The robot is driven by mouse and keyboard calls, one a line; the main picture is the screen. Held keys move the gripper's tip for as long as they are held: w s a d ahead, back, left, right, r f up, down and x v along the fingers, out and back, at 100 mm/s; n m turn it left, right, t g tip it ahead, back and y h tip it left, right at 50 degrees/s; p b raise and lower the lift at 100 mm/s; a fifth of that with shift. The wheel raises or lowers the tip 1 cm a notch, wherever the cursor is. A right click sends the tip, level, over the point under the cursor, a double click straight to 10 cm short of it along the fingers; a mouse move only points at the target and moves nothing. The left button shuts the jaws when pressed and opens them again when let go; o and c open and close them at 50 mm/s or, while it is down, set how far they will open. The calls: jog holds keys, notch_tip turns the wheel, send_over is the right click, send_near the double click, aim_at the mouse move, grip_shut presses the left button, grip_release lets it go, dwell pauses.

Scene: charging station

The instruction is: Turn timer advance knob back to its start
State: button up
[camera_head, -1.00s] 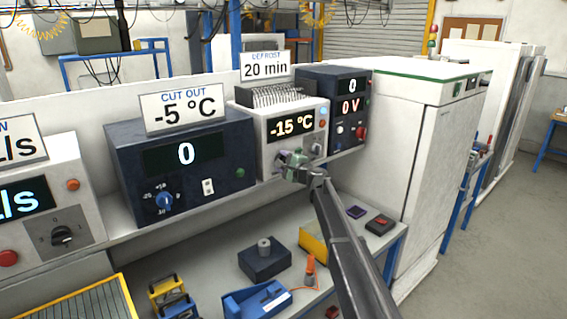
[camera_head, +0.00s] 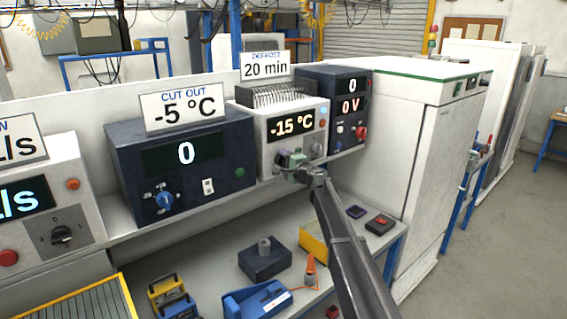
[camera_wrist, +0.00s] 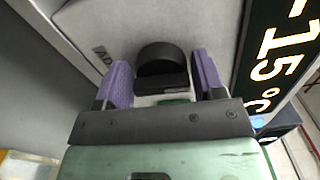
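The timer advance knob (camera_wrist: 160,60) is a round black knob on the pale front of the defrost unit (camera_head: 268,140), whose display reads -15 °C. My gripper (camera_head: 288,160) is at the lower left of that front and largely hides the knob in the head view. In the wrist view my gripper (camera_wrist: 163,72) has its two purple finger pads apart, one on each side of the knob. A narrow gap shows between the knob and the right pad. The left pad looks very near the knob's edge; contact there is unclear. The knob's pointer mark is not readable.
A dark box (camera_head: 180,185) with a blue dial stands left of the defrost unit, and another dark box (camera_head: 334,85) with a red knob stands right. A card reading 20 min (camera_head: 265,66) stands above. The lower bench (camera_head: 205,262) holds loose tools.

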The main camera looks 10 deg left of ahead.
jog(key=shift+o, duration=1.3)
jog(key=v, duration=1)
jog(key=shift+s+d, duration=0.25)
jog(key=shift+d, duration=0.05)
jog(key=s+d+f+n+g+h, duration=0.15)
jog(key=s+f+n+g, duration=0.3)
jog(key=s, duration=0.45)
jog(key=s+d+f+n+g+h, duration=0.1)
jog(key=s+f+n+g+h, duration=0.1)
jog(key=s+f+n+g, duration=0.5)
jog(key=s+d+f+h, duration=0.2)
jog(key=s+d, duration=0.4)
jog(key=s, duration=0.3)
jog(key=s+d+f+g+h, duration=0.1)
jog(key=s+d+h, duration=0.3)
jog(key=s, duration=0.5)
jog(key=s+d+f+m+h, duration=0.1)
jog(key=s+d+f+h, duration=0.1)
jog(key=s+d, duration=0.6)
jog(key=shift+s+f+h, duration=0.3)
jog(key=shift+s+h, duration=0.35)
